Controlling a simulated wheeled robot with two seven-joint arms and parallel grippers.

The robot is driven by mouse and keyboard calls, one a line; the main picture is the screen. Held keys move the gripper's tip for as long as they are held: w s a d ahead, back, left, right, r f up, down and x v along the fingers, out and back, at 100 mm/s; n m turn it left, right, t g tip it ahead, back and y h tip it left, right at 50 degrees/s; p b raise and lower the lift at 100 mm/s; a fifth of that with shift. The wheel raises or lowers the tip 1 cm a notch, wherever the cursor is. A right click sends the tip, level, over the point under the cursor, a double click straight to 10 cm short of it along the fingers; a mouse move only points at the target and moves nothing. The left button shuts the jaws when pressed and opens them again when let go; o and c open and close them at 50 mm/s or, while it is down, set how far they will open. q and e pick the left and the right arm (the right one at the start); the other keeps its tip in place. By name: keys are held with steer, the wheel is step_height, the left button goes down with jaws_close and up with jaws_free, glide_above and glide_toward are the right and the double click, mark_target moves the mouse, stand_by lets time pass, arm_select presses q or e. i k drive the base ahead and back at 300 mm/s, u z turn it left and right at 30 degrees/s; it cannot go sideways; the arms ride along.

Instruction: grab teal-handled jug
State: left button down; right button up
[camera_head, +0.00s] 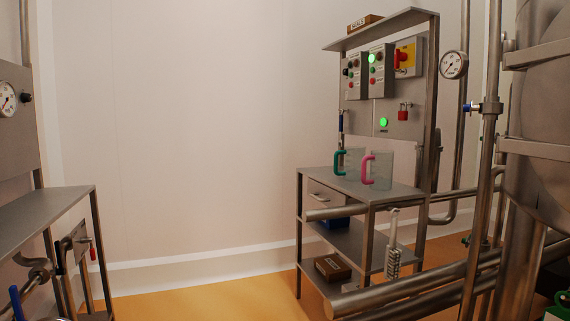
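The teal-handled jug (352,160) stands upright on the top of the metal bench (398,190) at the right. Its body is clear and its teal handle (339,163) faces left. A second clear jug with a pink handle (367,170) stands close beside it, to the right and a little nearer, and seems to overlap part of it. Neither of my grippers shows in this view.
A control panel (384,72) with lit green lamps rises behind the bench. Thick pipes (420,279) and a large steel vessel (545,120) crowd the right. Another metal table (45,215) stands at the left. The orange floor (205,296) between them is clear.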

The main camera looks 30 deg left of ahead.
mark_target(354, 155)
steer(key=u, duration=0.1)
steer(key=i, duration=0.85)
steer(key=u, duration=0.65)
